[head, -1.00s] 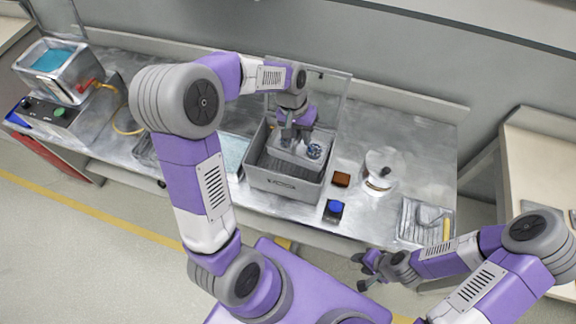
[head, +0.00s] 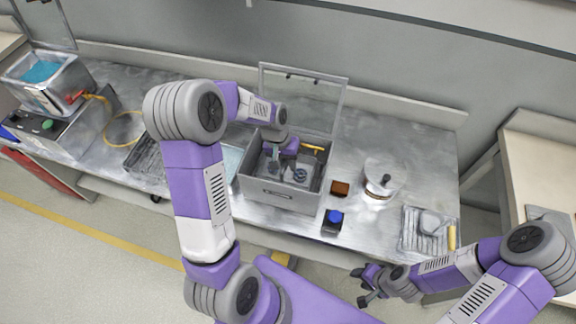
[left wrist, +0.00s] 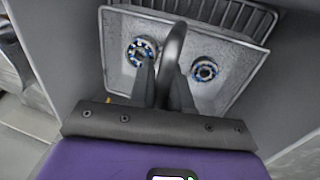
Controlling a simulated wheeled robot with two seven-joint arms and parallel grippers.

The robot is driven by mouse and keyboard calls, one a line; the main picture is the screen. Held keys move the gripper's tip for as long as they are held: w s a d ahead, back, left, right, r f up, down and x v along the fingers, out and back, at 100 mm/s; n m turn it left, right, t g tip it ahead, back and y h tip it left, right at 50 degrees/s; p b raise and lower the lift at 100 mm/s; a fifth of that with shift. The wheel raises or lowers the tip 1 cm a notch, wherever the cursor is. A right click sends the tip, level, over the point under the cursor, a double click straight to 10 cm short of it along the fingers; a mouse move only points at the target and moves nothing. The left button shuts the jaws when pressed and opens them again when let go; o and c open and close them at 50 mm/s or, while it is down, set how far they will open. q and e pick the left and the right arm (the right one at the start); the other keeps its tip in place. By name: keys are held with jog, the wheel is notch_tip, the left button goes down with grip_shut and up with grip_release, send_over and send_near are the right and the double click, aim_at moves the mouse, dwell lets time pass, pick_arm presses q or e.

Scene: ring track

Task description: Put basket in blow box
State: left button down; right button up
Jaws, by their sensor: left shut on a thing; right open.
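The blow box (head: 277,196) is a grey open-topped box on the metal bench, with its clear lid (head: 305,95) standing up at the back. The basket (head: 288,184) is a pale shallow tray inside the box walls. It also shows in the left wrist view (left wrist: 205,46), with two rings of blue and white beads (left wrist: 141,51) (left wrist: 204,69) in it. My left gripper (head: 275,153) is shut on the basket's grey arched handle (left wrist: 172,55). Whether the basket touches the box floor is hidden. My right gripper (head: 362,286) is open and empty in front of the bench.
A blue button box (head: 333,222), a brown block (head: 340,188) and a round lidded metal pot (head: 380,180) stand right of the box. A tray with a brush (head: 428,228) lies further right. A dark wire rack (head: 148,160) and a machine with blue liquid (head: 42,72) are left.

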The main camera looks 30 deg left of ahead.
pick_arm(q)
jog(key=shift+f, duration=0.6)
jog(key=shift+f, duration=0.1)
jog(key=c, duration=1.1)
grip_release()
jog(key=shift+r, duration=0.3)
jog(key=p+v, duration=0.2)
jog(key=v, duration=0.9)
jog(key=shift+r+p, duration=0.3)
jog(key=shift+p, duration=0.05)
